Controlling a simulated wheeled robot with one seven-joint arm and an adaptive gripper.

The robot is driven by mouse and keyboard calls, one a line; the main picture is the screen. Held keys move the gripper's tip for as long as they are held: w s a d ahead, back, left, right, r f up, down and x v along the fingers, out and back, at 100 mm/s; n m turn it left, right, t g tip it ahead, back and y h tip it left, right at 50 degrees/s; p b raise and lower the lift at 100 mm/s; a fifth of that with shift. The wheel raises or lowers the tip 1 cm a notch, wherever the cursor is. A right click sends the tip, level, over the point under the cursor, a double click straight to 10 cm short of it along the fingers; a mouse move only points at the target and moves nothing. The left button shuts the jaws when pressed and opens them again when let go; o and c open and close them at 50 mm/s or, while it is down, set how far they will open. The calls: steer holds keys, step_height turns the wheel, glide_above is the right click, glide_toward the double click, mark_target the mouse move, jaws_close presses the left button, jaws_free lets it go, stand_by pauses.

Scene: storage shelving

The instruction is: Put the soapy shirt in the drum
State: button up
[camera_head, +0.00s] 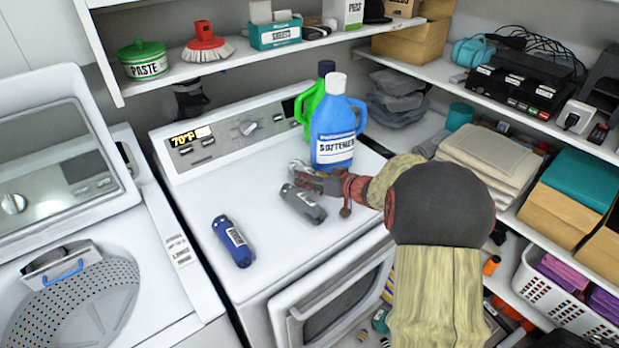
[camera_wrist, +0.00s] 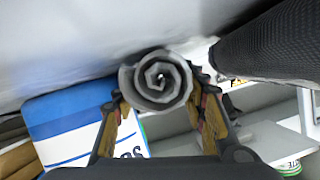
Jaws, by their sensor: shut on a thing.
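A grey rolled shirt (camera_head: 304,204) is over the white dryer top, its label facing up; I cannot tell whether it still touches the surface. My gripper (camera_head: 299,181) is shut on it at its far end. In the wrist view the roll's spiral end (camera_wrist: 157,80) sits between the two fingers of my gripper (camera_wrist: 165,100). A blue rolled shirt (camera_head: 233,241) lies on the dryer top to the left. I cannot tell which shirt is soapy. The perforated metal drum (camera_head: 106,284) shows in the open washer at the left, with a blue-handled piece (camera_head: 65,274) at its rim.
A blue softener bottle (camera_head: 334,125) stands just behind my gripper, with a green jug (camera_head: 310,103) behind it. It also shows in the wrist view (camera_wrist: 85,120). The washer lid (camera_head: 55,160) is raised. Shelves (camera_head: 535,117) crowd the right side.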

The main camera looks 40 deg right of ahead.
steer(key=shift+f, duration=0.1)
steer(key=o, duration=0.8)
steer(key=shift+b, duration=0.35)
steer(key=shift+c, duration=0.2)
steer(key=shift+o, duration=1.1)
